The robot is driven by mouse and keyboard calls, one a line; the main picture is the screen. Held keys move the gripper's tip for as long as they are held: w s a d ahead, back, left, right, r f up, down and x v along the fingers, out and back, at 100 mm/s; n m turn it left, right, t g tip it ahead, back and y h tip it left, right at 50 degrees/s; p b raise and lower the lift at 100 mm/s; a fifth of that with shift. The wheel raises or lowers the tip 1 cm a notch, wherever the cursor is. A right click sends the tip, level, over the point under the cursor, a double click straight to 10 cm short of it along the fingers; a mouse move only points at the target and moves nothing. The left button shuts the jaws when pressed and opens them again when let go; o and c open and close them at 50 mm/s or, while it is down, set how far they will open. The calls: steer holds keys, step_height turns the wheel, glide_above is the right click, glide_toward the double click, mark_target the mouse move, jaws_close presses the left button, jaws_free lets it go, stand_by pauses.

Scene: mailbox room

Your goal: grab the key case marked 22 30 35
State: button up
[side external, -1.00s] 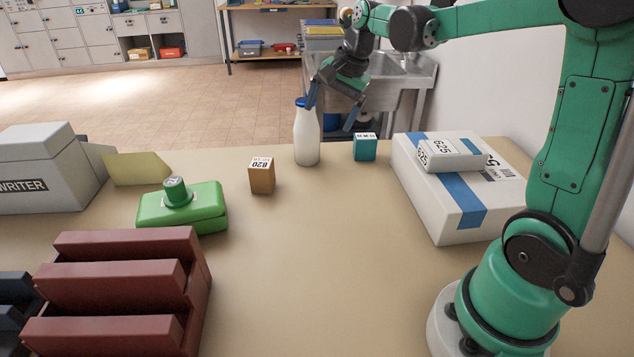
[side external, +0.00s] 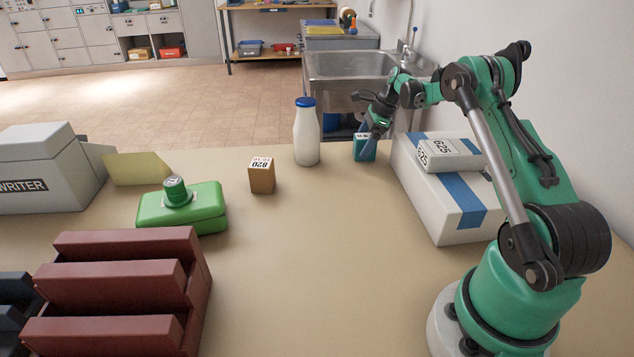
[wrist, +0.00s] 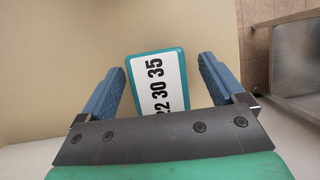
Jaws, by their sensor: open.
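The teal key case (side external: 362,150) stands on the table between the white bottle and the white boxes. In the wrist view its white label (wrist: 157,86) reads 22 30 35, with the first digits partly cut by my gripper's body. My gripper (side external: 370,137) is at the case, with a blue finger in front of it in the side view. In the wrist view my open gripper (wrist: 160,75) has one blue finger on each side of the case, with a gap visible on both sides.
A white bottle with a blue cap (side external: 306,135) stands left of the case. White boxes with blue bands (side external: 440,190) lie to its right. A brown case marked 820 (side external: 262,176) and a green box (side external: 182,208) are further left. The front middle of the table is clear.

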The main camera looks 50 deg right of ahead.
steer(key=shift+w+a+f, duration=0.15)
steer(key=shift+a+f, duration=0.05)
steer(key=shift+f, duration=0.3)
jaws_close()
